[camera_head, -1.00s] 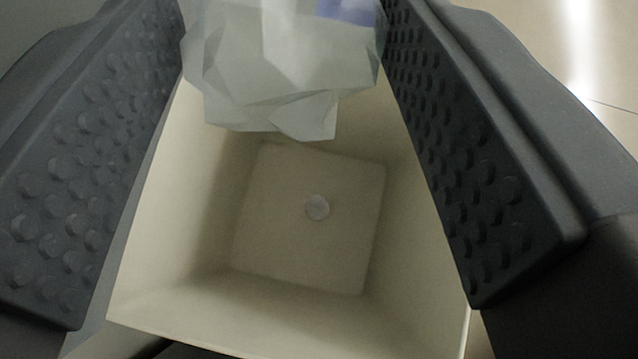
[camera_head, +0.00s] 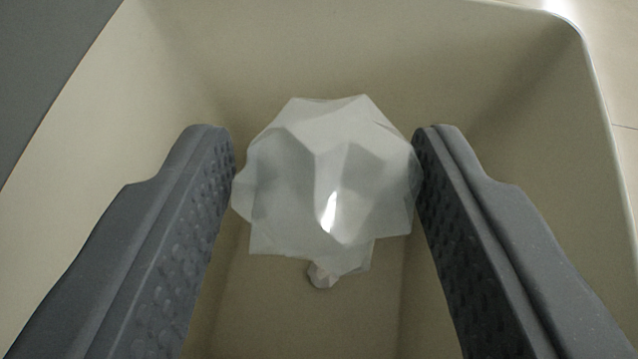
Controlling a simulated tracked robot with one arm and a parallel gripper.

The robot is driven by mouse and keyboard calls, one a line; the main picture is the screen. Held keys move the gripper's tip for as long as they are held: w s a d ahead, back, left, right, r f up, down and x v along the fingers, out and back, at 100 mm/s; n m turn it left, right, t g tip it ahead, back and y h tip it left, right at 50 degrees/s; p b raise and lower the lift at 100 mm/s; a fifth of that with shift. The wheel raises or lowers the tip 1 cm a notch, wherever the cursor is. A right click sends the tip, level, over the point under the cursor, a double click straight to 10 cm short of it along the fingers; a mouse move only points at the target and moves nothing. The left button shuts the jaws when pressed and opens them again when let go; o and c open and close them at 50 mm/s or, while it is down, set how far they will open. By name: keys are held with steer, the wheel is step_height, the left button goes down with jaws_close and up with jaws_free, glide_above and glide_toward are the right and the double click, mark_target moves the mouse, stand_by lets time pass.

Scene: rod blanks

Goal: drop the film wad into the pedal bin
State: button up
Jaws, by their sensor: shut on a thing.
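The film wad (camera_head: 325,180) is a pale, translucent crumpled lump in the middle of the view. My gripper (camera_head: 325,150) is shut on it, with one dark studded finger against each side. The pedal bin (camera_head: 480,45) is cream-coloured and surrounds the wad and fingers in the picture. Its walls show behind and to both sides, and its right rim is in view. The wad hides part of the bin's floor.
A small pale object (camera_head: 322,274) shows just below the wad, partly covered by it, seemingly on the bin floor. Light tiled floor (camera_head: 622,80) lies outside the bin at the right. A dark grey surface (camera_head: 45,60) is at the upper left.

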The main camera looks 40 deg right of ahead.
steer(key=shift+f+b, duration=0.45)
steer(key=shift+f, duration=0.9)
steer(key=o, duration=1.3)
steer(key=p+v, duration=0.3)
steer(key=v, duration=1)
steer(key=shift+s+a+r, duration=0.2)
steer(key=shift+s, duration=0.1)
